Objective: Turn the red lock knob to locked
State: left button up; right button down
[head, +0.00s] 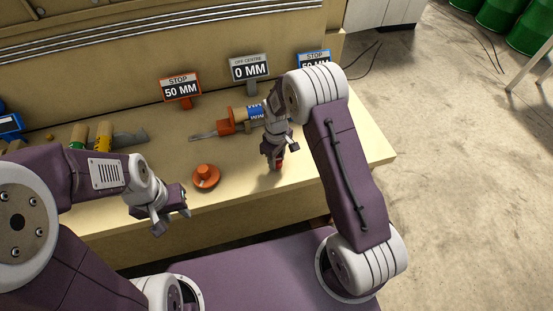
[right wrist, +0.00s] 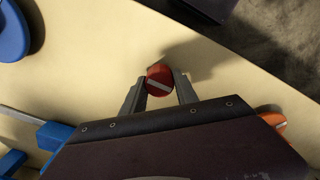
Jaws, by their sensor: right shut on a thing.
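A small red knob (right wrist: 159,73) with a pale line across its top sits between the fingers of my right gripper (right wrist: 160,90) in the right wrist view. The line slants down to the right. The right gripper is shut on the knob, one finger on each side. In the head view the right gripper (head: 277,157) points down near the bench's front edge, and only a little of the red knob (head: 279,166) shows below it. My left gripper (head: 172,218) is open and empty in front of the bench. I cannot read any locked marking.
A wider orange-red knob (head: 206,175) stands on the bench (head: 240,200) to the left. Behind are an orange and blue clamp-like tool (head: 227,123) and signs reading "STOP 50 MM" (head: 181,86) and "OFF CENTRE 0 MM" (head: 249,68). The bench's right end is clear.

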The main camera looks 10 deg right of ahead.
jog(key=m, duration=0.9)
jog(key=shift+f, duration=0.1)
jog(key=m, duration=0.4)
jog(key=shift+d, duration=0.1)
jog(key=shift+s+m, duration=0.1)
jog(key=shift+m, duration=2.4)
jog(key=c, duration=0.9)
grip_release()
jog(key=shift+c, duration=0.2)
